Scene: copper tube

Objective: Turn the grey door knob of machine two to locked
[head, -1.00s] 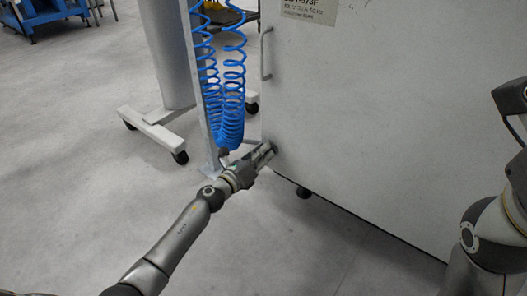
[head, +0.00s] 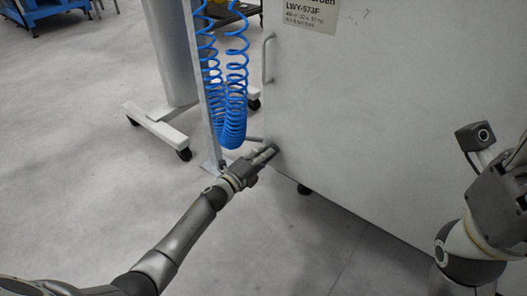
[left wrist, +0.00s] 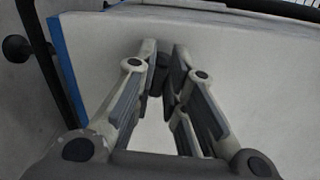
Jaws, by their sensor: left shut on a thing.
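The grey door knob (head: 276,147) is a small dark piece at the lower left of the machine's large pale door panel (head: 375,110). My left gripper (head: 269,153) reaches it from the left, with its fingertips at the panel. In the left wrist view the fingers (left wrist: 162,52) converge on a small dark knob (left wrist: 157,78) against the pale panel, and they are shut on it. The fingers hide most of the knob, so I cannot tell which way it is turned. My right arm stands at the right edge of the head view; its fingers do not show.
Coiled blue hoses (head: 233,100) hang just behind my left gripper, beside a grey post (head: 203,90). A vertical door handle (head: 268,58) stands out above the knob. A wheeled stand (head: 160,125) is at the back left. The floor in front is clear.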

